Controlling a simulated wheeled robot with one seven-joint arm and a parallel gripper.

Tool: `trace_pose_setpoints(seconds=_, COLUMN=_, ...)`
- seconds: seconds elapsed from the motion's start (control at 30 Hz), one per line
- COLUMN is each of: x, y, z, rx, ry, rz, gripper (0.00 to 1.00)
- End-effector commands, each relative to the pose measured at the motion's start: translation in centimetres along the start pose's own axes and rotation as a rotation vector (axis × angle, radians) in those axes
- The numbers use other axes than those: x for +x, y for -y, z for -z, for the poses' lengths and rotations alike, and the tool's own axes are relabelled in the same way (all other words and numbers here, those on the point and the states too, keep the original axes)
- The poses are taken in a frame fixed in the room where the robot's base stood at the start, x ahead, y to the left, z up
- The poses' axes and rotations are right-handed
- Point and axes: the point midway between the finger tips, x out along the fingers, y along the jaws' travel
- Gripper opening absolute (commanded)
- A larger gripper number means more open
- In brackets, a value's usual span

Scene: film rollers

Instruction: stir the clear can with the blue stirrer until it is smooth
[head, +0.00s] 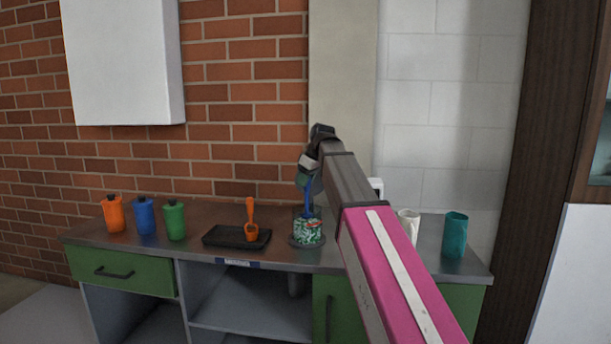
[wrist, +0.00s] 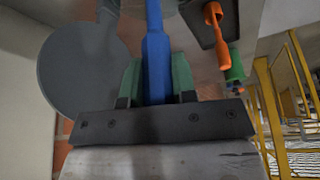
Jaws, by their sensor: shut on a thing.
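In the head view the clear can (head: 308,232) stands on a round grey base on the counter. Its lower part shows a mottled green and white mix with reddish specks. The blue stirrer (head: 308,198) points down from my gripper (head: 305,181) into the can's top; its lower end is hidden. My gripper is above the can, shut on the stirrer's upper part. In the wrist view the blue stirrer (wrist: 156,60) runs between the green fingers of my gripper (wrist: 156,80). I cannot make out the can's contents there.
A black tray (head: 220,238) with an orange scoop (head: 250,220) is left of the can. Orange (head: 113,214), blue (head: 145,215) and green (head: 175,220) lidded canisters stand farther left. A white cup (head: 410,225) and teal cup (head: 455,236) stand right, beyond my arm.

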Motion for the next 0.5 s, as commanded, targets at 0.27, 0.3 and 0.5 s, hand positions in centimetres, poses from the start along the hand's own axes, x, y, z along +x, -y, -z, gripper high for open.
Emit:
trace_pose_setpoints(seconds=0.27, x=1.8, y=0.0, z=-0.8, rx=0.0, ry=0.001, rz=0.001, gripper=0.05)
trace_pose_setpoints(seconds=0.3, x=2.1, y=0.0, z=-0.9, rx=0.0, ry=0.001, rz=0.001, gripper=0.05)
trace_pose_setpoints(seconds=0.5, x=3.3, y=0.1, z=-1.4, rx=0.001, ry=0.001, rz=0.001, gripper=0.05)
